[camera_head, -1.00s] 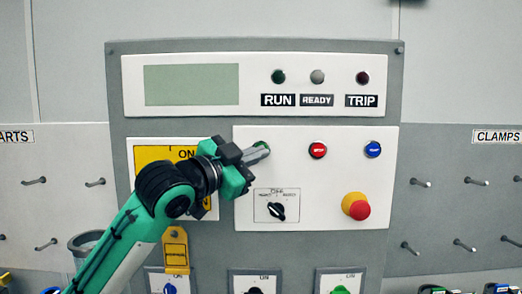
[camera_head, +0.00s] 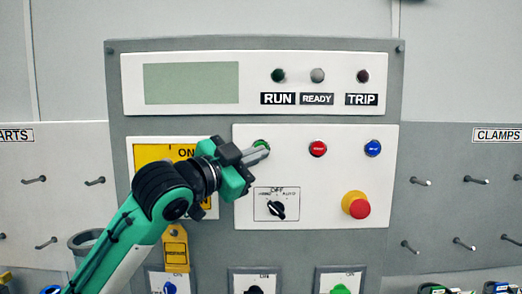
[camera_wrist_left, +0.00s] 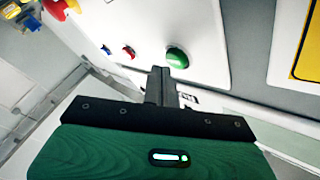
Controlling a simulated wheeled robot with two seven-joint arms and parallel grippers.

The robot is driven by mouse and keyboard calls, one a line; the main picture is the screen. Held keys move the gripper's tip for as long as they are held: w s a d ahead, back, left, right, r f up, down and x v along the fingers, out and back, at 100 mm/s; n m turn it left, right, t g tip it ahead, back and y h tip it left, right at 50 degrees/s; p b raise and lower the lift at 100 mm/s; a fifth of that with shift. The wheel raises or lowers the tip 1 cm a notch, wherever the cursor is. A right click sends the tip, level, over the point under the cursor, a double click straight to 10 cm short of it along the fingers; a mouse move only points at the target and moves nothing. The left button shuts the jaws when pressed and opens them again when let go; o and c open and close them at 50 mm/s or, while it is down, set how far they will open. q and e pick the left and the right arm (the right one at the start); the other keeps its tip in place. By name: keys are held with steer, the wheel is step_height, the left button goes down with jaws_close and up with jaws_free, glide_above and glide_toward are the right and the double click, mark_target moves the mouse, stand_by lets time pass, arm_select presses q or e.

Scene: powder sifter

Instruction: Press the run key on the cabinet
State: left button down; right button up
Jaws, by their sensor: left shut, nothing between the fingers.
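The green run key (camera_head: 261,144) is a round button at the upper left of the white control panel (camera_head: 340,200) on the grey cabinet (camera_head: 115,95). My left gripper (camera_head: 266,152) is shut and empty, its fingertips overlapping the key's lower edge in the head view. In the left wrist view the green key (camera_wrist_left: 177,57) shows just beyond the tips of the shut fingers (camera_wrist_left: 160,72). I cannot tell whether they touch. The lamp above the RUN label (camera_head: 279,76) looks dark green. My right gripper is not in view.
A red button (camera_head: 317,149) and a blue button (camera_head: 373,148) sit to the right of the key. Below are a black selector (camera_head: 277,209) and a red-and-yellow emergency stop (camera_head: 357,206). A yellow tag (camera_head: 176,250) hangs beneath my left arm. Pegs stick out of the side walls.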

arm_select(q)
steer(key=shift+s, duration=0.2)
steer(key=s, duration=0.5)
stand_by(0.4)
steer(key=shift+w+f, duration=0.1)
stand_by(0.4)
